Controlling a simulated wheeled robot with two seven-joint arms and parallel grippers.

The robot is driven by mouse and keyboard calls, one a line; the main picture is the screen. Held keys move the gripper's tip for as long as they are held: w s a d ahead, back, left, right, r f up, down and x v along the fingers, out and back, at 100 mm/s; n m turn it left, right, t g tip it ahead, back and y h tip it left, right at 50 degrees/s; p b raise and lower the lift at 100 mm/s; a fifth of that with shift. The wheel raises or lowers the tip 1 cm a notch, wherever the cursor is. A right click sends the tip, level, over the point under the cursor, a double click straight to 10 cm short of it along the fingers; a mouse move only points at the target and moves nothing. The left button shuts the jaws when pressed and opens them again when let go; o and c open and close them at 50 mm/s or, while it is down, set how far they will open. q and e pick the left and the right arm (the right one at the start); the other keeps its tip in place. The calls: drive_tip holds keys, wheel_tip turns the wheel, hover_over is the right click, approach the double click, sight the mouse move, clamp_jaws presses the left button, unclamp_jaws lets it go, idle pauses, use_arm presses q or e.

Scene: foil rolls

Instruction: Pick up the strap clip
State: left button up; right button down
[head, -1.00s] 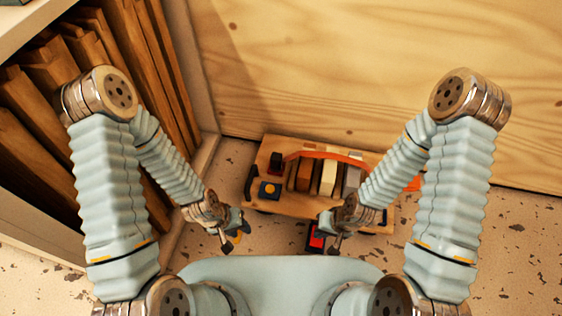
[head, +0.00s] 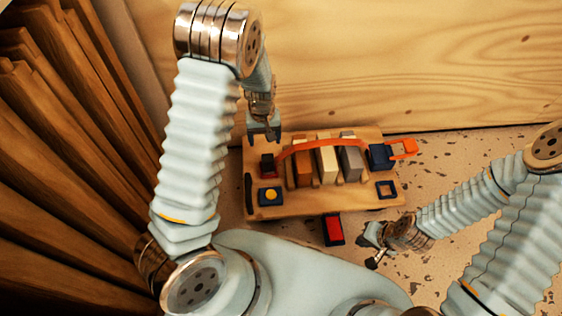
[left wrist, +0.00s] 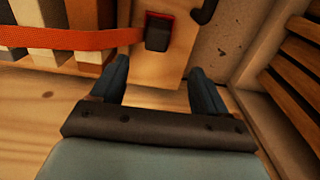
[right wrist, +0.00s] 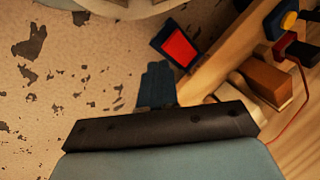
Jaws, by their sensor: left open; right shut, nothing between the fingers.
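An orange strap (head: 322,142) arches over several upright blocks on a wooden board (head: 310,205). Its left end meets a dark red-and-black block (head: 267,166), also seen in the left wrist view (left wrist: 158,31). Its right end meets a navy block (head: 381,157) with an orange loop (head: 404,148) sticking out. I cannot tell which of these is the strap clip. My left gripper (head: 264,133) is open and empty over the board's back left edge, with the red-and-black block beyond its fingers (left wrist: 158,80). My right gripper (head: 372,248) is shut and empty in front of the board's right part.
Brown, cream and grey blocks (head: 326,162) stand under the strap. A navy block with a yellow disc (head: 270,194) and a navy square frame (head: 387,189) are on the board. A red-and-black piece (head: 333,230) lies in front. A plywood wall (head: 400,60) stands behind.

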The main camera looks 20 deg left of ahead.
sight(268, 158)
use_arm(q)
drive_tip(key=f+b, duration=0.1)
drive_tip(key=f, duration=0.6)
drive_tip(key=f+b, duration=0.1)
drive_tip(key=f, duration=0.5)
drive_tip(key=shift+w+d+f+b, duration=0.1)
drive_tip(key=shift+d+f+b, duration=0.1)
drive_tip(key=shift+f+b, duration=0.2)
drive_tip(key=shift+r, duration=0.1)
drive_tip(key=c, duration=1.1)
drive_tip(key=shift+r, duration=0.1)
